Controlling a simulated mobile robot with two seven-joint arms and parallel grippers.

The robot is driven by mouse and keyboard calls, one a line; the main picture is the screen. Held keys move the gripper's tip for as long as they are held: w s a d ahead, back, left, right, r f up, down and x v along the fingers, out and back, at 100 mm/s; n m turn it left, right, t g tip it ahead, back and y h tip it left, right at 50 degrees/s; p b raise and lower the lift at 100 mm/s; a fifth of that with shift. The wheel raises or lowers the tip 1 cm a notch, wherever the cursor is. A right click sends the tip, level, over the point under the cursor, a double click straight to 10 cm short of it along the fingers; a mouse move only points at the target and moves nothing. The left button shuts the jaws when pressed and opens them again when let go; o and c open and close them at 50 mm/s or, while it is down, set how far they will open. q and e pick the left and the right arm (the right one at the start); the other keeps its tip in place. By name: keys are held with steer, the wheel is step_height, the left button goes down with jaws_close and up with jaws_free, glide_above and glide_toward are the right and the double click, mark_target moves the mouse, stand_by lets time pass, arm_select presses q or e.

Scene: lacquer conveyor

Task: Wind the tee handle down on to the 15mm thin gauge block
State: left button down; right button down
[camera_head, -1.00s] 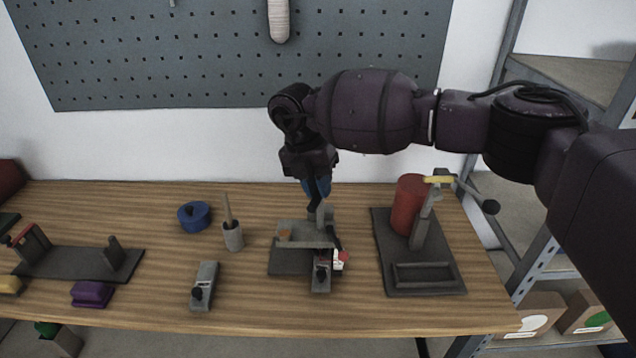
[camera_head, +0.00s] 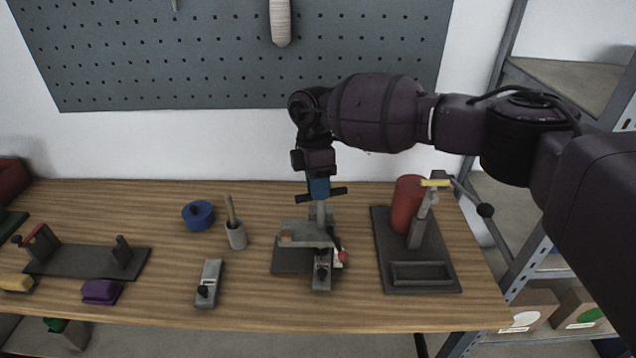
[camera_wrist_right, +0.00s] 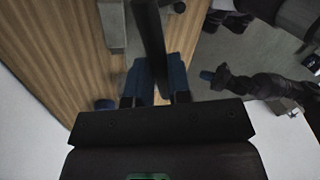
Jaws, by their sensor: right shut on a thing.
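My right gripper (camera_head: 319,187) points down over the grey clamp fixture (camera_head: 292,264), its blue fingertips shut on the tee handle (camera_head: 336,191). The handle's dark crossbar lies crosswise on top of an upright grey screw (camera_head: 321,211). In the right wrist view the dark bar (camera_wrist_right: 151,38) runs between the blue-padded fingers (camera_wrist_right: 160,82). A grey block with a dark knob (camera_head: 322,273) sits at the fixture's front. I cannot tell which piece is the 15mm thin gauge block, nor whether the screw touches it. My left gripper (camera_wrist_right: 209,75) shows small in the right wrist view; its jaws are unclear.
A similar grey block with a dark knob (camera_head: 209,284) lies to the left, near a grey cup with a stick (camera_head: 236,236) and a blue round piece (camera_head: 198,215). A stand with a red cylinder (camera_head: 406,204) and a lever is close on the right.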

steer(key=m, duration=0.2)
steer(key=m+y+p, duration=0.1)
steer(key=m, duration=0.2)
steer(key=shift+w+d+r+m, duration=0.15)
steer(key=shift+w+m, duration=0.05)
steer(key=shift+m, duration=0.1)
stand_by(0.4)
steer(key=c, duration=1.1)
jaws_free()
steer(key=shift+o, duration=0.2)
steer(key=b+v, duration=0.1)
steer(key=v, duration=0.9)
steer(key=shift+d+r+b, duration=0.2)
steer(key=shift+r+b, duration=0.1)
steer(key=shift+w, duration=0.15)
